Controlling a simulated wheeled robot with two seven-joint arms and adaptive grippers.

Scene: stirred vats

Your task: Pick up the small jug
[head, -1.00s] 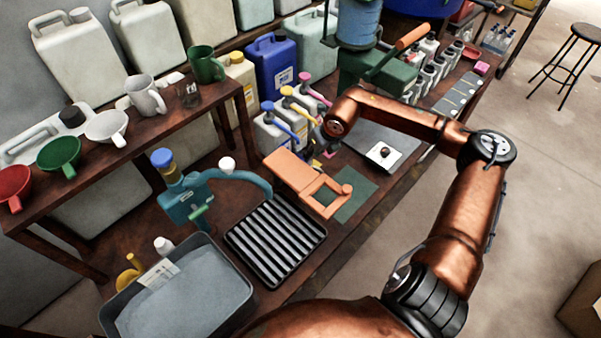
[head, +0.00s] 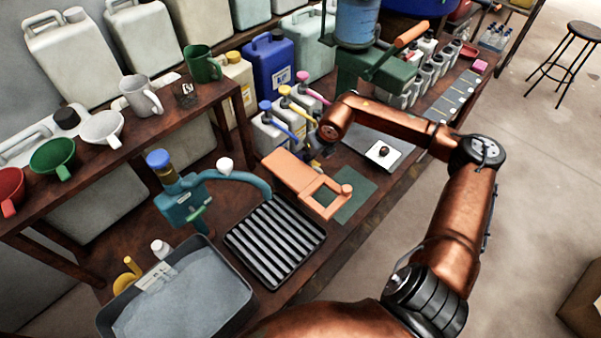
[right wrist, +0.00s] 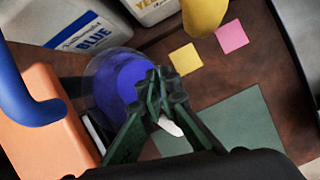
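A small clear jug with blue in it (right wrist: 113,88) stands by the orange stand in the right wrist view. In the head view my arm mostly hides that spot. My right gripper (right wrist: 160,82) has its green fingers drawn together at the jug's right side. A white piece (right wrist: 171,127), which looks like part of the jug's handle, shows between the fingers. The fingertips in the head view (head: 322,150) are hard to make out. My left gripper is not in view.
The orange stand (head: 290,172) and green mat (head: 356,196) are close by. Jerrycans with blue, yellow and pink pumps stand behind; the blue spout (right wrist: 25,98) reaches near the jug. A black ribbed tray (head: 275,240) and grey basin (head: 238,285) lie nearer the left.

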